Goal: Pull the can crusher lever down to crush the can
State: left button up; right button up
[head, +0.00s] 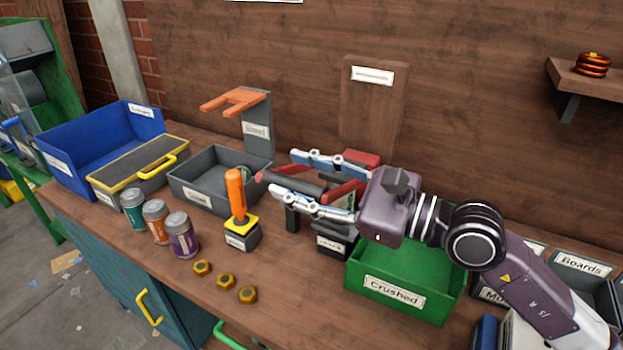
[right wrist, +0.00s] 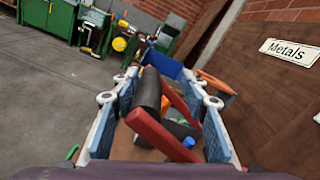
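The can crusher has a dark labelled base (head: 333,241), mostly hidden behind my right gripper. Its lever has red arms and a thick black grip (head: 293,182); in the right wrist view the black grip (right wrist: 147,100) and a red arm (right wrist: 158,135) lie between my fingers. My right gripper (head: 298,178) is open, with one finger on each side of the lever and visible gaps to the grip. Whether a can sits in the crusher is hidden. Teal (head: 133,209), orange (head: 155,221) and purple (head: 180,235) cans stand upright on the bench. My left gripper is not in view.
A green "Crushed" crate (head: 393,291) stands below my right wrist. A grey bin (head: 197,195), a blue bin (head: 60,161) and an orange-handled device (head: 237,192) stand left of the crusher. Several brass nuts (head: 225,283) lie near the front edge.

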jog(key=shift+s+d, duration=0.1)
jog(key=shift+d, duration=0.35)
jog(key=v, duration=1.1)
